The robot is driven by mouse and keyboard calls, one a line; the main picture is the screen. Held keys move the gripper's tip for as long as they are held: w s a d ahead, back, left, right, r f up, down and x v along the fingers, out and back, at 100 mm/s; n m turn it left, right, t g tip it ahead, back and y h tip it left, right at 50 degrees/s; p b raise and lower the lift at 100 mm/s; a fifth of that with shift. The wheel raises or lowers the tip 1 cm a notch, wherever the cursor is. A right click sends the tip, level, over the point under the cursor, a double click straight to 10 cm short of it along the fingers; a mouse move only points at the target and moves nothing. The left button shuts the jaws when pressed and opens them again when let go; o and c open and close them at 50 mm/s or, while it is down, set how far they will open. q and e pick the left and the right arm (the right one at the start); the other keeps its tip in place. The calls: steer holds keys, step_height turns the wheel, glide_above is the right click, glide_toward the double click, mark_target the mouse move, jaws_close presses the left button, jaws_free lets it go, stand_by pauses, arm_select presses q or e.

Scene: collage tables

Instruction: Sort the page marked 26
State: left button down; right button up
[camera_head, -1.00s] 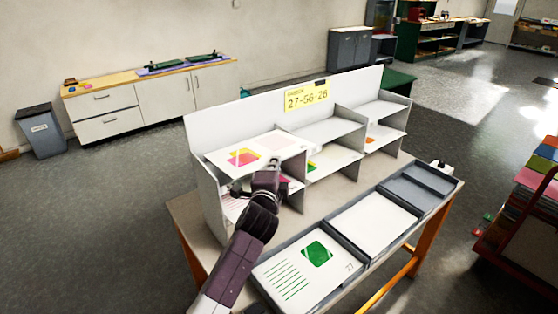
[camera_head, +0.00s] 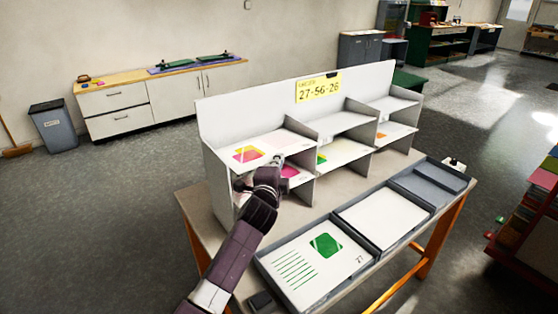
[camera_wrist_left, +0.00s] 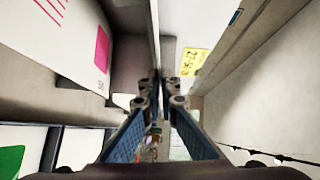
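The left gripper (camera_head: 278,163) is at the front of the left column of a grey sorting rack (camera_head: 222,108). In the left wrist view its fingertips (camera_wrist_left: 160,88) are close together, lined up with a thin edge; a grip on it cannot be confirmed. A page with pink and yellow shapes (camera_head: 249,154) lies in the upper left compartment. A magenta-marked page (camera_wrist_left: 62,45) lies below, partly hidden by my arm in the head view. Its number is too small to read. A yellow sign (camera_head: 318,89) reads 27-56-26. I cannot read a 26 on any page. The right gripper is not in view.
A page marked 27 with a green shape (camera_head: 326,245) fills the left tray. The middle tray holds a plain white surface (camera_head: 383,218); the right tray (camera_head: 428,186) looks grey and empty. Other pages lie in the lower middle (camera_head: 340,152) and lower right (camera_head: 396,130) compartments.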

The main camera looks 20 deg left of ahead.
arm_select(q)
steer(key=c, duration=2.5)
jaws_free()
steer(key=shift+c, duration=0.2)
steer(key=shift+o, duration=1.2)
steer(key=shift+r, duration=0.1)
steer(key=shift+o, duration=1.1)
steer(key=s+d, duration=0.1)
steer(key=s, duration=1.1)
steer(key=shift+d+r, duration=0.2)
steer(key=shift+r, duration=0.25)
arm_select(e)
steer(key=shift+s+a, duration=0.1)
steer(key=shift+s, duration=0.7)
